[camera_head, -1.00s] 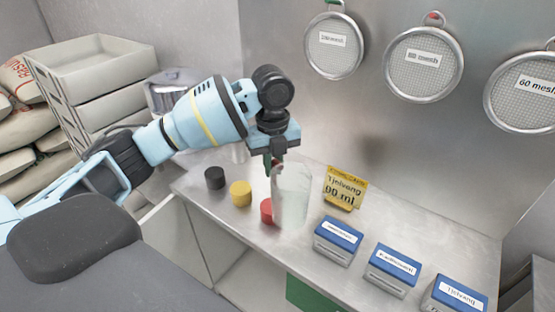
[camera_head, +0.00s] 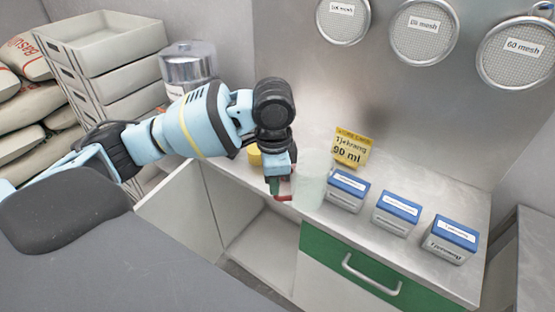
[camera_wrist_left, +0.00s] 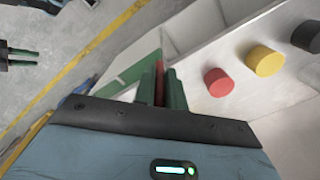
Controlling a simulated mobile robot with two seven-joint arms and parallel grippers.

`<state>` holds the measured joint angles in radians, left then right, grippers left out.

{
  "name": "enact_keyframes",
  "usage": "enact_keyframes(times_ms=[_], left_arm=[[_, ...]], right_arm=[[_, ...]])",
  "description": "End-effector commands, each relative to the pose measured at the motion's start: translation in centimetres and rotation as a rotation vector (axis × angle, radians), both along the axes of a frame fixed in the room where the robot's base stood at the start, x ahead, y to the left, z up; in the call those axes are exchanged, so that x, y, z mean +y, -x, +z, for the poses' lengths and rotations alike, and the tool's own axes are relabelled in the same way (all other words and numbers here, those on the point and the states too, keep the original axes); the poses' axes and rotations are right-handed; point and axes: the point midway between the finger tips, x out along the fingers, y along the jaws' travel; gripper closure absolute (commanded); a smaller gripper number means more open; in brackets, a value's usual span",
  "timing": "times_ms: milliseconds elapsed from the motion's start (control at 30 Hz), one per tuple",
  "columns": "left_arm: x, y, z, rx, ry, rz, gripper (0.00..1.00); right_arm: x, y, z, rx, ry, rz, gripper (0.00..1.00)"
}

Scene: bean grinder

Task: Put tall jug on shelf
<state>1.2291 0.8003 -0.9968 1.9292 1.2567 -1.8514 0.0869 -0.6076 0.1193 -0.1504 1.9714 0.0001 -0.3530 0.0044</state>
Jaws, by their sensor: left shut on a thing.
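The tall jug (camera_head: 311,188) is pale and see-through, and looks upright near the counter's front edge. My left gripper (camera_head: 279,186) is at its left side, shut on the jug's red handle (camera_head: 284,197). In the left wrist view, the red handle (camera_wrist_left: 160,85) shows between the green fingers of my left gripper (camera_wrist_left: 162,88). The jug's body is hidden there. My right gripper (camera_wrist_left: 20,56) shows at the upper left of that view, its fingers apart and empty. Below the counter is an open compartment with a pale floor (camera_head: 265,245); I cannot tell whether it is the shelf.
Several blue-lidded boxes (camera_head: 396,212) and a yellow sign (camera_head: 350,148) stand on the counter (camera_head: 440,190). A green drawer (camera_head: 345,262) is below. Red (camera_wrist_left: 218,82), yellow (camera_wrist_left: 264,61) and black (camera_wrist_left: 308,36) cylinders stand beside my left gripper. Round sieves (camera_head: 424,30) hang behind.

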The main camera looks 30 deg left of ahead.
Motion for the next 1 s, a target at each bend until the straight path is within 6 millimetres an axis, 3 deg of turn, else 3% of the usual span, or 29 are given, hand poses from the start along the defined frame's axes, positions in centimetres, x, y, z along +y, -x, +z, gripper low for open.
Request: enact_keyframes(times_ms=[300, 500, 700, 1000], left_arm=[[-1.9, 3.1, -1.1, -0.003, 0.011, 0.516, 1.00], [-2.6, 4.6, -1.6, -0.001, 0.015, 0.766, 1.00], [-3.0, 5.2, -1.7, 0.000, 0.018, 0.878, 1.00], [-3.0, 5.2, -1.7, 0.001, 0.018, 0.891, 1.00]], right_arm=[[-0.2, 0.5, -0.3, 0.010, 0.005, 0.005, 0.64], [-0.2, 0.5, -0.3, 0.011, 0.005, 0.005, 0.64], [-0.2, 0.5, -0.3, 0.012, 0.005, 0.004, 0.64], [0.0, 0.5, -0.3, 0.012, 0.001, 0.000, 0.64]])
